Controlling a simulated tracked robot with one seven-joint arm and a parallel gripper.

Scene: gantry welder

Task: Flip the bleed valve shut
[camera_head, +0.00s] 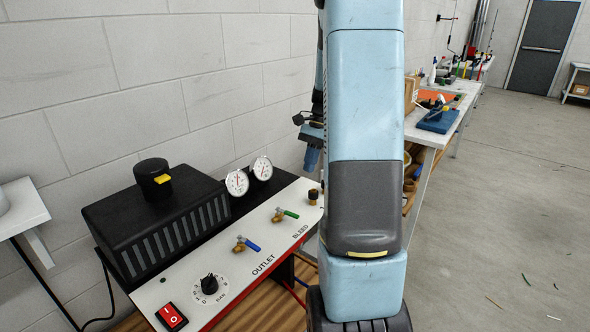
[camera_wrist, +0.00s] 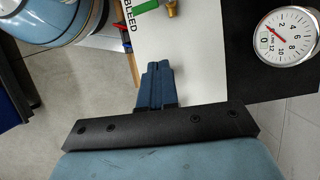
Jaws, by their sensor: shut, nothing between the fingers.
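The bleed valve is a brass fitting with a green lever handle (camera_head: 290,214) on the white panel, beside the BLEED label. Its lever points right along the panel in the head view. In the wrist view the green handle (camera_wrist: 146,5) is cut off by the top edge, with brass beside it. My gripper (camera_head: 311,160) hangs above the far end of the panel, partly hidden behind my arm. In the wrist view my gripper (camera_wrist: 157,66) is shut, with its blue fingers together and empty. It appears apart from the valve.
An outlet valve with a blue handle (camera_head: 252,246) sits nearer on the panel (camera_head: 232,280). Two gauges (camera_head: 249,176) stand behind the panel, beside a black compressor (camera_head: 160,220). A workbench (camera_head: 440,125) stands to the right.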

